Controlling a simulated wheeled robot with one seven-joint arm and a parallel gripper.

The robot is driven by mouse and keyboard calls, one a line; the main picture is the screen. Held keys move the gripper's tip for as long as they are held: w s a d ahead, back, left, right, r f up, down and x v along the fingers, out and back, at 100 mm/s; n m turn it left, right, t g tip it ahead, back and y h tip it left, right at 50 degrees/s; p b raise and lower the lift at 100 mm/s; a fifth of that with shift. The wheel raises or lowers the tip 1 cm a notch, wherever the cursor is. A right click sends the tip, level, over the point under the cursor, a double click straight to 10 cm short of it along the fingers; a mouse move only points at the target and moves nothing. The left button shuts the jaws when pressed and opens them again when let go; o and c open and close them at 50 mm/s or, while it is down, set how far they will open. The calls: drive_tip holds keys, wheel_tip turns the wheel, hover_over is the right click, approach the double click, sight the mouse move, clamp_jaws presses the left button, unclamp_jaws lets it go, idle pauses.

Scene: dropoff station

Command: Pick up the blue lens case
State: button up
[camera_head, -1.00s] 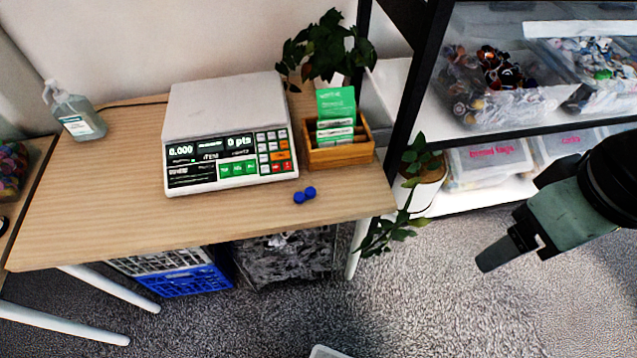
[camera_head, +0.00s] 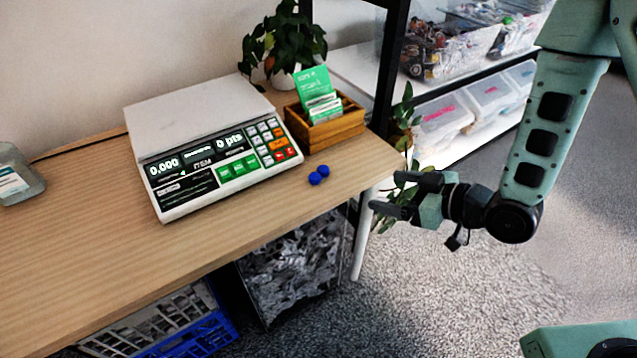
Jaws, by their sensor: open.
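The blue lens case (camera_head: 319,176) is a small thing with two round blue caps side by side. It lies on the wooden table (camera_head: 270,215) near the front edge, in front of the scale's right corner. My gripper (camera_head: 372,193) is to the right of the lens case, just off the table's right front edge. Its two fingers point left toward the case and are apart, with nothing between them. The gripper does not touch the case.
A white scale (camera_head: 200,120) with a lit keypad stands behind and left of the case. A wooden card box (camera_head: 325,128) stands behind it. A crate (camera_head: 200,330) is underneath.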

sight(323, 175)
drive_tip(key=b+x, duration=0.1)
drive_tip(key=x, duration=0.4)
drive_tip(key=b+x, duration=0.1)
drive_tip(key=x, duration=0.5)
drive_tip(key=b+x, duration=0.2)
drive_tip(key=x, duration=0.4)
drive_tip(key=shift+w+a+r, duration=0.25)
drive_tip(key=shift+r, duration=0.05)
drive_tip(key=c, duration=1.1)
